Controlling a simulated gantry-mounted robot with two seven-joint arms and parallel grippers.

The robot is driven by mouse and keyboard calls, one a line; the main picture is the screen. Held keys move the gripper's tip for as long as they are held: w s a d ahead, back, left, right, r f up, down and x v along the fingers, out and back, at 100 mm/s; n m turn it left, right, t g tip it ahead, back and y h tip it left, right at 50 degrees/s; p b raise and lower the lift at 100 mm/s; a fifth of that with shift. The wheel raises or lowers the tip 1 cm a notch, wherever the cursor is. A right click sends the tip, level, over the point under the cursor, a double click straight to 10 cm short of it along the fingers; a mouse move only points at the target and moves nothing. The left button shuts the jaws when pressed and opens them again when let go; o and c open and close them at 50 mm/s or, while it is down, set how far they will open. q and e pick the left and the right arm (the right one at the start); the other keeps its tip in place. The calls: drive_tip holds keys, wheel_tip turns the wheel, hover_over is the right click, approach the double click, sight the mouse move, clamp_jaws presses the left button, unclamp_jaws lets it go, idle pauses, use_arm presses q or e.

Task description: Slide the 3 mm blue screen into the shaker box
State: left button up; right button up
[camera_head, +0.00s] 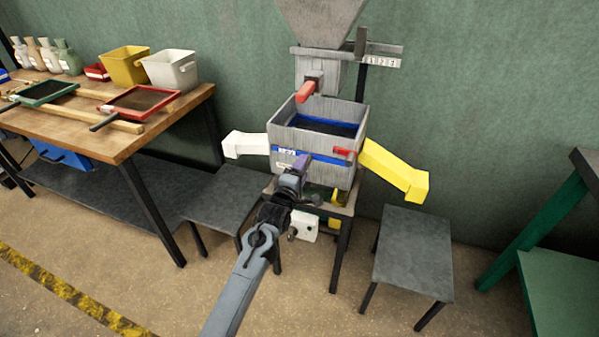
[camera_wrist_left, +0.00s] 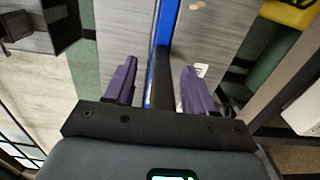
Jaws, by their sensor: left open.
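The wooden shaker box (camera_head: 346,172) stands below the hopper. The blue screen (camera_head: 325,158) is in it: its blue front edge lies along the slot in the front wall, and dark mesh with blue trim shows inside. In the left wrist view the blue edge (camera_wrist_left: 161,50) runs between my fingers, with a dark handle (camera_wrist_left: 164,85) extending from it. My left gripper (camera_head: 301,163) is at the box's front. Its purple fingers (camera_wrist_left: 157,82) are open on either side of the handle, with gaps visible. My right gripper is not in view.
A white chute (camera_head: 246,145) and a yellow chute (camera_head: 393,170) stick out from the box sides. A red lever (camera_head: 306,91) hangs under the hopper (camera_head: 320,20). Green (camera_head: 45,93) and red (camera_head: 140,102) framed screens lie on the left workbench (camera_head: 185,107). A grey stool (camera_head: 415,250) stands at right.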

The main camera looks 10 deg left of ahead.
use_arm(q)
drive_tip(key=shift+s+r, duration=0.1)
drive_tip(key=shift+s, duration=0.25)
drive_tip(key=s+a+f+m+g+p, duration=0.1)
drive_tip(key=s+a+f+g+p, duration=0.3)
drive_tip(key=s, duration=0.6)
drive_tip(key=s+a+f+t+y+p, duration=0.1)
drive_tip(key=s+f+p, duration=0.1)
drive_tip(key=s+p, duration=0.65)
drive_tip(key=s+a+f+m+g+p, duration=0.1)
drive_tip(key=s+a+f+g+p, duration=0.15)
drive_tip(key=s, duration=0.95)
drive_tip(key=s+a+r+m+g+y+p, duration=0.15)
drive_tip(key=s+r+m+g, duration=0.3)
drive_tip(key=s+m, duration=0.5)
drive_tip(key=s+a+r+m+g+y+p, duration=0.1)
drive_tip(key=s+r+m+g+p, duration=0.35)
drive_tip(key=s, duration=0.75)
wheel_tip(320, 180, up, 38)
drive_tip(key=m+p, duration=0.2)
drive_tip(key=p, duration=3.4)
drive_tip(key=shift+s+a, duration=0.15)
drive_tip(key=shift+s, duration=0.1)
